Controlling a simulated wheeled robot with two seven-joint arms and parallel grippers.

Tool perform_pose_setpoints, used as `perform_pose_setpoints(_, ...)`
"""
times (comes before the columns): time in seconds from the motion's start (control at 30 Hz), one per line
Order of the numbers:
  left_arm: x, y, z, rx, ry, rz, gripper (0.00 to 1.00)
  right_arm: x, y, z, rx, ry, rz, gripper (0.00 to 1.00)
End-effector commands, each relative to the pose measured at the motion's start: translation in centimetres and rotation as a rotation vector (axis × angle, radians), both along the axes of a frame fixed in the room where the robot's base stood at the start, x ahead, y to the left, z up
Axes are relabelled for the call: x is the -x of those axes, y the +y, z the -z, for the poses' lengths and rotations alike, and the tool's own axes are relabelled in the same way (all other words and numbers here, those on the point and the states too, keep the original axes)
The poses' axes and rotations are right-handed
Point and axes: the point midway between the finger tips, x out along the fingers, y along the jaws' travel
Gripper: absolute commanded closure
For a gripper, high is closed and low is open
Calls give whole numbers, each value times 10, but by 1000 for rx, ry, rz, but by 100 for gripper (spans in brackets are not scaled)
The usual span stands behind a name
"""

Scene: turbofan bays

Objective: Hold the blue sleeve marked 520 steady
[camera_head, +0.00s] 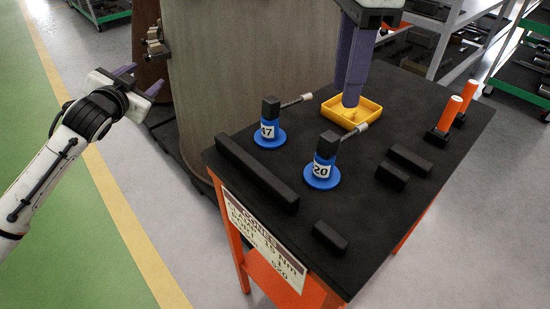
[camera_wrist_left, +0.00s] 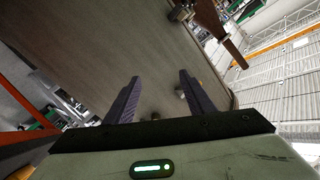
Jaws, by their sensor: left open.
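The blue sleeve whose label shows "20" (camera_head: 321,170) stands upright on its round base on the black tabletop (camera_head: 345,212); any digit before the 20 is out of sight. A black block tops it and a metal rod with a pale end sticks out to the right. My left gripper (camera_head: 140,82) is open and empty, far left of the table and apart from the sleeve. Its fingers also show in the left wrist view (camera_wrist_left: 160,90), with nothing between them. My right gripper (camera_head: 350,103) points down into a yellow tray (camera_head: 368,118); its fingers look close together, and the tips are partly hidden.
A similar blue sleeve (camera_head: 268,131), its label ending in 7, stands behind and left. Black blocks (camera_head: 256,172) lie along the table's edges, and two orange-handled pieces (camera_head: 444,118) stand at the right. A large grey-brown cylinder (camera_head: 230,80) rises behind the table, near my left gripper.

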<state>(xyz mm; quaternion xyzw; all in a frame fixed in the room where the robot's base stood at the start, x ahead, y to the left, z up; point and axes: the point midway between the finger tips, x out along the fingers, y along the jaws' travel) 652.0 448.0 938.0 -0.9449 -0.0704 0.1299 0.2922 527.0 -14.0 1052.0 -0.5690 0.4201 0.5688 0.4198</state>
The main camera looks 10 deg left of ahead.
Motion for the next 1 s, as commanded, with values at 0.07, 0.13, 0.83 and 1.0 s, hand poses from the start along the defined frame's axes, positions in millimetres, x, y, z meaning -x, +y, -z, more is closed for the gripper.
perform_pose_setpoints(0.07,-9,-44,-22,48,-35,113,51,0,0,0,0,0,0,69)
perform_pose_setpoints(0.13,-11,-84,-36,95,-57,217,51,0,0,0,0,0,0,69)
perform_pose_setpoints(0.83,153,-355,-19,529,290,956,51,0,0,0,0,0,0,69)
perform_pose_setpoints(1.0,186,-364,7,506,391,998,51,0,0,0,0,0,0,69)
